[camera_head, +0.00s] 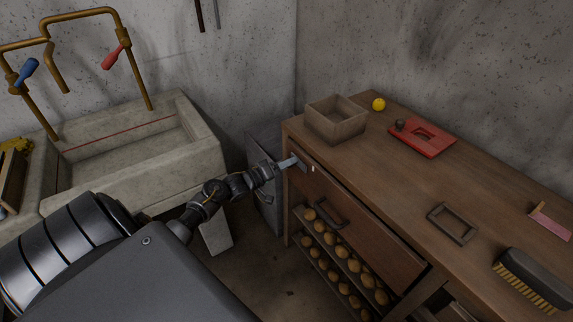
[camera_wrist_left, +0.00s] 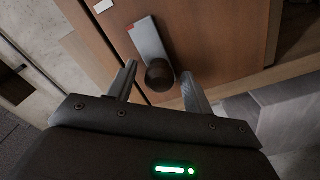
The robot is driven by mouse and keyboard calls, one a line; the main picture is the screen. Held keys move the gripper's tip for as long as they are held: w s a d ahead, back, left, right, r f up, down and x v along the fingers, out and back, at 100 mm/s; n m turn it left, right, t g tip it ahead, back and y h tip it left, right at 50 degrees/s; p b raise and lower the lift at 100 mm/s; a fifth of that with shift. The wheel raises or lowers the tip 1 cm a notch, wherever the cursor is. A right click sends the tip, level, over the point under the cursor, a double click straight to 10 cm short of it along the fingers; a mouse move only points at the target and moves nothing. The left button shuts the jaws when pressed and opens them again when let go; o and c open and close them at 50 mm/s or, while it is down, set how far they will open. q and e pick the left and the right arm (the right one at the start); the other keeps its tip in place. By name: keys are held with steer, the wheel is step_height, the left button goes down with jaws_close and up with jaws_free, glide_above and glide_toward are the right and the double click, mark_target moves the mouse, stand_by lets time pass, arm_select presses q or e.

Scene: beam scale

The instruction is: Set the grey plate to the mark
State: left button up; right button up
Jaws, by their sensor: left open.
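The grey plate (camera_wrist_left: 148,40) is a narrow strip on the brown wooden front of the cabinet, with a dark round knob (camera_wrist_left: 159,75) at its near end. A small red mark (camera_wrist_left: 130,27) shows beside its far end in the left wrist view. My left gripper (camera_wrist_left: 160,73) is open, with one finger on each side of the knob; I cannot tell whether either finger touches it. In the head view my left gripper (camera_head: 288,163) is at the cabinet's upper front corner and partly hides the plate. My right gripper is not in view.
A white tag (camera_wrist_left: 103,6) is on the wood near the plate. The cabinet top (camera_head: 400,185) holds an open box (camera_head: 336,120), a yellow ball (camera_head: 379,104), a red plate (camera_head: 424,138), a dark frame (camera_head: 452,224) and a brush (camera_head: 530,280). A stone sink (camera_head: 190,130) stands left.

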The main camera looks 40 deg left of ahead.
mark_target(300, 166)
arm_select(q)
steer(key=shift+w, duration=0.2)
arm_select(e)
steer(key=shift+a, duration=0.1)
